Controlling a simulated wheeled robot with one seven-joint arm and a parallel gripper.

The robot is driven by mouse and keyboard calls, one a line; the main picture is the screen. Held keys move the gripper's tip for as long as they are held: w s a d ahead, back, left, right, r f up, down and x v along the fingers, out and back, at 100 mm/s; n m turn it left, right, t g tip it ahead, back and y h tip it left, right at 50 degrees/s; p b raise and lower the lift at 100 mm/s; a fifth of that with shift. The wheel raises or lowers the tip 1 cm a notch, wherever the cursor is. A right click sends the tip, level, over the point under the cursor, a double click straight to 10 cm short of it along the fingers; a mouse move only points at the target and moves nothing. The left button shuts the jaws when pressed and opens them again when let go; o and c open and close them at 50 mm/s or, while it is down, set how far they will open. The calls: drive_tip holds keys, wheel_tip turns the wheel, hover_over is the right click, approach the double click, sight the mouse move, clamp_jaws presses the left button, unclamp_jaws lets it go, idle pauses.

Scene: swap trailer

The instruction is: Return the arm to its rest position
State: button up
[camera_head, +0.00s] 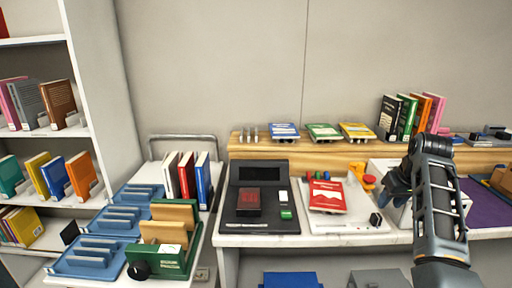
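My arm (440,200) rises from the lower right and bends at the top right, in front of the counter. My gripper (396,186) is at its end, left of the arm, over the counter's right part beside a white box. It is small and dark here, partly hidden by my arm. I cannot tell whether its fingers are open or shut, and no held object is clear.
A red-and-white book (327,196) lies on the counter (262,240) next to an orange device (363,176) and a black console (260,212). A cart (210,222) with blue racks stands left. Upright books (410,116) line the back shelf. Bookshelves (95,70) stand far left.

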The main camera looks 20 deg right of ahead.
drive_tip(key=s+a+f+t+h, duration=0.1)
drive_tip(key=s+a+f, duration=0.2)
drive_tip(key=s+f, duration=0.3)
drive_tip(key=s+a+f+t+h, duration=0.1)
drive_tip(key=s+a+f, duration=0.25)
drive_tip(key=f, duration=0.45)
drive_tip(key=s+a+f+n+t, duration=0.25)
drive_tip(key=s+a+f, duration=0.25)
drive_tip(key=s+a, duration=0.55)
drive_tip(key=s+a+r+t+y, duration=0.1)
drive_tip(key=s+a+r+t, duration=0.2)
drive_tip(key=s, duration=0.6)
drive_tip(key=s+a+r+t, duration=0.1)
drive_tip(key=s+a+r, duration=0.3)
drive_tip(key=s+a, duration=0.3)
drive_tip(key=s+a+r+t+y, duration=0.2)
drive_tip(key=s+a+r, duration=0.2)
drive_tip(key=s+r, duration=0.8)
drive_tip(key=shift+r+n, duration=0.35)
drive_tip(key=shift+r, duration=0.35)
